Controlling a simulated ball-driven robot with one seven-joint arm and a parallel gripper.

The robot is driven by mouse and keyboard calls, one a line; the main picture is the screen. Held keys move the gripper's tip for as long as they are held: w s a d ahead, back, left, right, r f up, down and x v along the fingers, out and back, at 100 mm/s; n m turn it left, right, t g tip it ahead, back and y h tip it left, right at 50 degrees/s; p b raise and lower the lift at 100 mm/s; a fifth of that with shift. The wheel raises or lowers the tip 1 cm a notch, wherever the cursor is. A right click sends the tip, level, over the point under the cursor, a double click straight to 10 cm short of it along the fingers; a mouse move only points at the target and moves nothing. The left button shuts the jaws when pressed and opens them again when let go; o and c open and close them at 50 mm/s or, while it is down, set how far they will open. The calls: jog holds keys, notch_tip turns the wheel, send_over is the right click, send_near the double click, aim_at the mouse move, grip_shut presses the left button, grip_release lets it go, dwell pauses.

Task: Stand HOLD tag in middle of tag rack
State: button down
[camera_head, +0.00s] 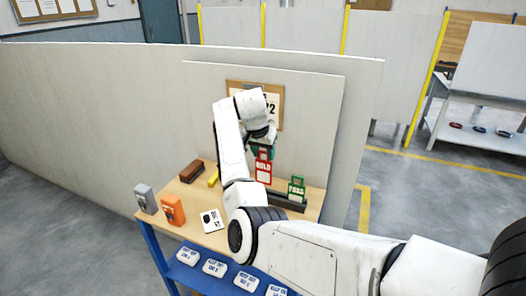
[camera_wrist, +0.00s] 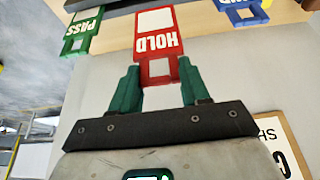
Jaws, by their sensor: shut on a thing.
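The red HOLD tag (camera_head: 263,172) is upright, with a white panel and the word HOLD. My gripper (camera_head: 262,150), with green fingers, is shut on its upper end. In the wrist view my gripper (camera_wrist: 157,78) has one finger on each side of the HOLD tag (camera_wrist: 157,42), which appears upside down. The dark tag rack (camera_head: 287,203) lies on the table at the tag's lower end; I cannot tell whether the tag touches it. The green PASS tag (camera_head: 296,188) stands at the rack's right part. A blue tag (camera_wrist: 243,12) shows in the wrist view; my arm hides it in the head view.
The wooden table (camera_head: 188,211) also holds a brown block (camera_head: 192,172), a yellow object (camera_head: 213,177), a grey box (camera_head: 145,198), an orange box (camera_head: 172,210) and a white card (camera_head: 211,220). A pale panel (camera_head: 320,120) rises close behind the rack.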

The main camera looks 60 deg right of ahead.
aim_at(263, 162)
jog(key=shift+f+b, duration=1.1)
jog(key=shift+f, duration=1.05)
jog(key=shift+c, duration=2.4)
grip_release()
jog(key=b+v, duration=0.1)
jog(key=v, duration=0.9)
jog(key=shift+r, duration=0.4)
jog(key=shift+a, duration=0.15)
